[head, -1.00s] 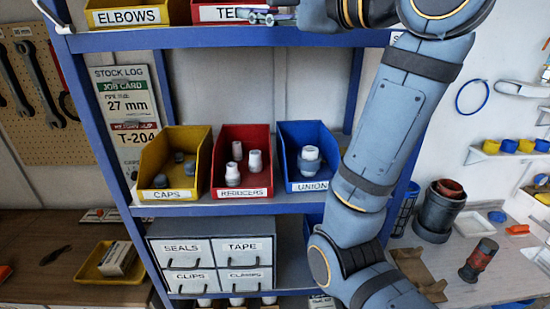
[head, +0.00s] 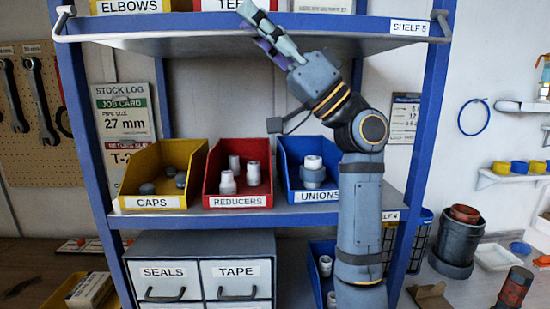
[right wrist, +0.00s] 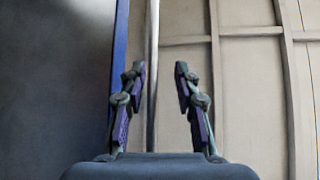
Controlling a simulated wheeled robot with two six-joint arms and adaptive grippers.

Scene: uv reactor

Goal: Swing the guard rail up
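The guard rail (head: 160,37) is a thin pale metal bar with bent ends. It hangs along the front of the upper shelf (head: 345,23) in the head view, with end pivots at the left and right posts. My right gripper (head: 257,27) is at the shelf's front edge, over the middle of the rail, pointing up and left. In the right wrist view the right gripper (right wrist: 160,70) is open, and the rail (right wrist: 153,75) runs upright between its fingers, nearer the left one. I cannot tell how deep the rail sits between them. My left gripper is not in view.
Yellow (head: 161,175), red (head: 237,172) and blue (head: 308,170) bins of fittings stand on the shelf below, under my right arm. Labelled bins for elbows and tees sit on the upper shelf. A drawer cabinet (head: 204,250) stands lower down. Blue posts flank the rack.

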